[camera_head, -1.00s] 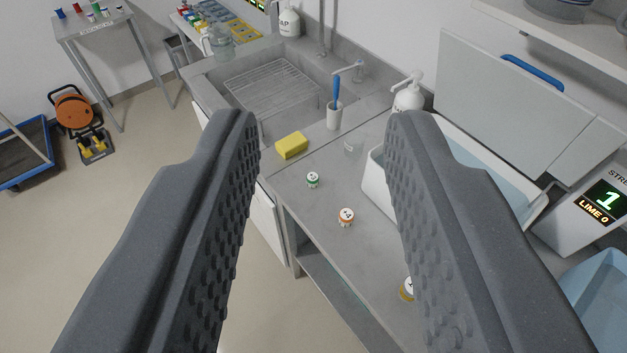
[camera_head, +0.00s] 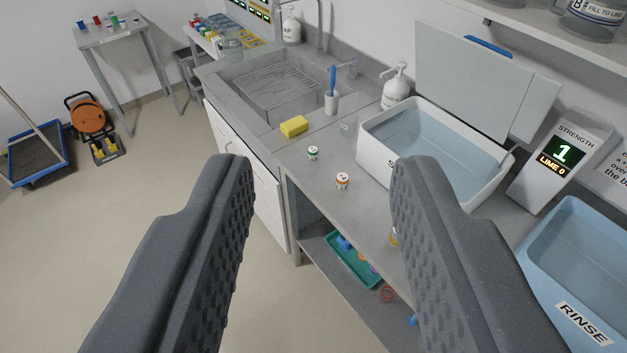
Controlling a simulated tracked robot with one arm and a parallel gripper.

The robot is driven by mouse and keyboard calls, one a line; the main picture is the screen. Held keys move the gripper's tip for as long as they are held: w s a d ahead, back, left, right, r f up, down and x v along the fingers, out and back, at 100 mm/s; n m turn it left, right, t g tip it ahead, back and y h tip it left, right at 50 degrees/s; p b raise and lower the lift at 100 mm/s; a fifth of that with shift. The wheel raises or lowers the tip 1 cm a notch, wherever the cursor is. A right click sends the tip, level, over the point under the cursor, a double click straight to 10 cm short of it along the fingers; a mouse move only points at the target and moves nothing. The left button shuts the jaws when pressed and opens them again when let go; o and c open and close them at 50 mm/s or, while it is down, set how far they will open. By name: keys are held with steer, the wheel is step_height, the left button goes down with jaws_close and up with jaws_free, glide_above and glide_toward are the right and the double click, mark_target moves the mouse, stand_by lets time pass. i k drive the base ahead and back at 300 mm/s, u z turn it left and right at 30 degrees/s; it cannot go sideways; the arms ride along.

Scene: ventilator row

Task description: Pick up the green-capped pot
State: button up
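The green-capped pot (camera_head: 313,153) is a small white pot with a green-rimmed top. It stands upright on the grey counter (camera_head: 318,175), near its front edge, between the yellow sponge and an orange-capped pot (camera_head: 343,181). My gripper (camera_head: 322,165) is open and empty, its two dark fingers wide apart. In the picture the pot shows between the fingertips, but it stands farther off and nothing touches it. A third pot with a yellowish cap (camera_head: 393,238) is mostly hidden behind the right finger.
A white water-filled tub (camera_head: 374,155) and blue rinse tub (camera_head: 545,262) are right. A teal tray (camera_head: 345,262) sits on the lower shelf.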

mark_target(312, 151)
steer(key=z, duration=0.05)
steer(key=k, duration=0.45)
steer(key=u, duration=0.75)
steer(key=i, duration=2)
steer(key=z, duration=0.2)
